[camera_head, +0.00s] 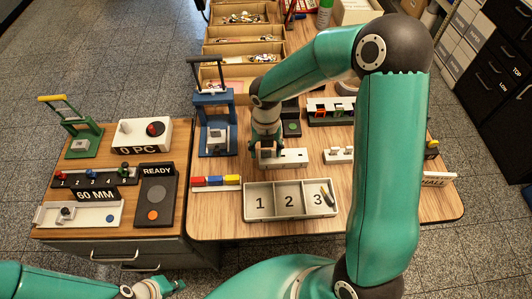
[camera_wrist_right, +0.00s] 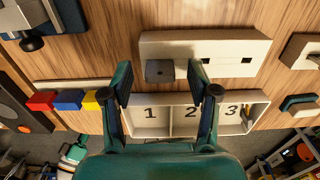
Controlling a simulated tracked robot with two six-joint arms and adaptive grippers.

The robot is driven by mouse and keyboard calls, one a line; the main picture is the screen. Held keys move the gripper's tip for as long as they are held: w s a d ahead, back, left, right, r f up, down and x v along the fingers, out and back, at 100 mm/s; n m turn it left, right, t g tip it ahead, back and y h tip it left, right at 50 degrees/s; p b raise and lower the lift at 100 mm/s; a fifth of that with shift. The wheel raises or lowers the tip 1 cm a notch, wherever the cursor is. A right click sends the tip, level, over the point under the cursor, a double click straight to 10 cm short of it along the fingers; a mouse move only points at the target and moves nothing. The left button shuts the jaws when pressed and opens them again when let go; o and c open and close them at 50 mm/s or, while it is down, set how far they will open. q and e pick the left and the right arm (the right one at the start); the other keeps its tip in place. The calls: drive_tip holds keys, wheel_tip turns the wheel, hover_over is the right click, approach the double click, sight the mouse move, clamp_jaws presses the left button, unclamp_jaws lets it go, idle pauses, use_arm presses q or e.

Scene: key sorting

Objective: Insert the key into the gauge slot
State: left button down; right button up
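The white gauge block (camera_head: 292,158) lies on the wooden table; in the right wrist view (camera_wrist_right: 205,42) it has dark slots in its top. A dark grey square piece (camera_wrist_right: 160,71), perhaps the key's head, stands at the gauge's left end, where it would cover a slot. Whether it is fully seated cannot be told. My right gripper (camera_head: 266,150) is over that end. In its wrist view the two fingers (camera_wrist_right: 160,88) are spread on either side of the piece, with gaps. My left gripper (camera_head: 162,287) is low at the bottom left, its fingers unclear.
A tray with compartments 1, 2, 3 (camera_head: 248,187) stands in front of the gauge; a small key-like item (camera_head: 327,194) lies in compartment 3. A rack of coloured blocks (camera_head: 216,188) is left of it. A blue press (camera_head: 215,125) stands behind left. Another white block (camera_head: 340,155) is right.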

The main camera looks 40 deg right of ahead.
drive_tip(key=c, duration=0.8)
drive_tip(key=shift+c, duration=0.2)
drive_tip(key=shift+r, duration=0.15)
